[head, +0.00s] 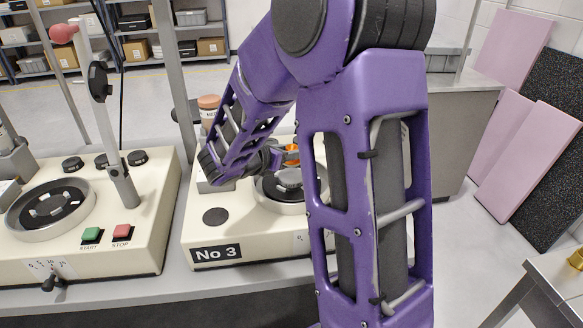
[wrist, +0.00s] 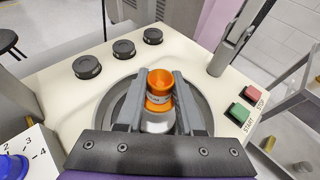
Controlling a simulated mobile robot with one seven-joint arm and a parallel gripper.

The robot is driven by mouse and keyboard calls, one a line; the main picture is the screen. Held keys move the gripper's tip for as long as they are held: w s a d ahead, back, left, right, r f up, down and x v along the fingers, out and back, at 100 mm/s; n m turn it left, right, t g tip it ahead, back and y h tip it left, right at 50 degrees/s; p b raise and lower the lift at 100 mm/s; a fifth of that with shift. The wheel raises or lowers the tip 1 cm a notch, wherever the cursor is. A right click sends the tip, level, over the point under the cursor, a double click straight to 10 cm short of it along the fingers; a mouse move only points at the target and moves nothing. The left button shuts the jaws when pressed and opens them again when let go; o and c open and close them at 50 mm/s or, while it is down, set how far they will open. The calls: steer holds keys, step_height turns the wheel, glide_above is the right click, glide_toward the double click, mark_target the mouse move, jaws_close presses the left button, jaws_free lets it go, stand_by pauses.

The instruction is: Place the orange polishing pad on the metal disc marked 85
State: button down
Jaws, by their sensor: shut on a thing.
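The orange polishing pad (wrist: 159,82) is between the two fingers of my gripper (wrist: 161,76), which is shut on it. A pale band with small, unreadable marks runs around it. In the head view a bit of the orange pad (head: 292,148) shows just beyond my gripper. A silvery metal disc (wrist: 157,122) shows below the pad, inside the round bowl of the machine. In the head view the metal disc (head: 288,177) is partly hidden by my arm. I cannot read a number on it, nor tell whether pad and disc touch.
The machine labelled No 3 (head: 217,253) has black knobs (wrist: 124,48) and green (wrist: 238,113) and red (wrist: 252,94) buttons. An upright post (wrist: 228,50) stands beside its bowl. A second machine (head: 110,262) stands at left. Pink panels (head: 497,150) lean at right.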

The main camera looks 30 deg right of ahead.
mark_target(292, 163)
steer(key=shift+f+b, duration=0.4)
steer(key=shift+f, duration=1.45)
steer(key=shift+f, duration=0.25)
steer(key=c, duration=0.5)
jaws_free()
steer(key=shift+c, duration=0.2)
steer(key=shift+r, duration=0.15)
steer(key=shift+r, duration=0.25)
steer(key=p+v, duration=0.1)
steer(key=v, duration=1.1)
steer(key=shift+f, duration=0.2)
steer(key=shift+r, duration=0.15)
